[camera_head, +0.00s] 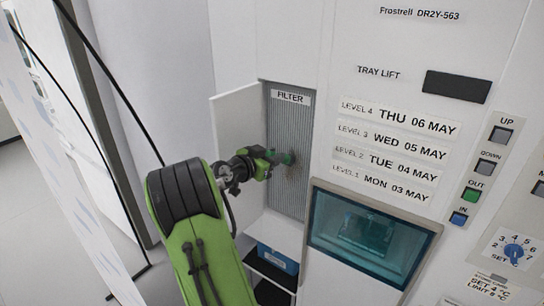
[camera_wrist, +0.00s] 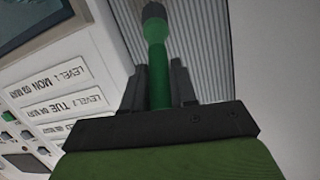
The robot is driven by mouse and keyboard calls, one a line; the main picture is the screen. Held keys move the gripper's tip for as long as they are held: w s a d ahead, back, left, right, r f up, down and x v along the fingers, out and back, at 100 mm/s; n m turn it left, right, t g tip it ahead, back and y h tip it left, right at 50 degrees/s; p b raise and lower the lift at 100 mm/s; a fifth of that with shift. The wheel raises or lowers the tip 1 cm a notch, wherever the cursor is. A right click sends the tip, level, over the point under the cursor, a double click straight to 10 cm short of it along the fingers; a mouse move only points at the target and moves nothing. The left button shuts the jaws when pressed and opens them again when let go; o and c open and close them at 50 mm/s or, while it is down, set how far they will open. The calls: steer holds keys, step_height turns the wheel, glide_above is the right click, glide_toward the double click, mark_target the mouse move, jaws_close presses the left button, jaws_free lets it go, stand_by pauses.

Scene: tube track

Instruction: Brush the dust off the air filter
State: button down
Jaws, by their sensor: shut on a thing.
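The air filter (camera_head: 285,205) is a grey ribbed panel in a recess of the white machine, under a FILTER label. A brownish dust patch (camera_head: 293,173) shows near its middle. My gripper (camera_head: 271,161) is in front of the filter, shut on a green-handled brush (camera_head: 289,158). In the wrist view the brush (camera_wrist: 157,60) stands between my fingers (camera_wrist: 158,88), its dark end towards the ribbed filter (camera_wrist: 200,40). Whether the bristles touch the filter I cannot tell.
A white door (camera_head: 238,135) stands open left of the filter. A blue box (camera_head: 277,259) sits on a shelf below. To the right are a teal window (camera_head: 370,236), date labels, buttons (camera_head: 472,194) and a blue dial (camera_head: 513,252).

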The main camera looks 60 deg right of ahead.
steer(key=shift+d, duration=0.4)
steer(key=shift+s, duration=0.1)
steer(key=s+b, duration=0.1)
steer(key=s+f+b, duration=0.1)
steer(key=b, duration=0.1)
steer(key=s+b, duration=0.1)
steer(key=shift+s+a+f, duration=0.15)
steer(key=shift+s+a, duration=0.15)
stand_by(0.4)
steer(key=shift+w+d, duration=0.2)
steer(key=shift+w, duration=0.8)
steer(key=shift+w+d, duration=0.15)
steer(key=shift+w, duration=0.8)
steer(key=shift+s, duration=0.15)
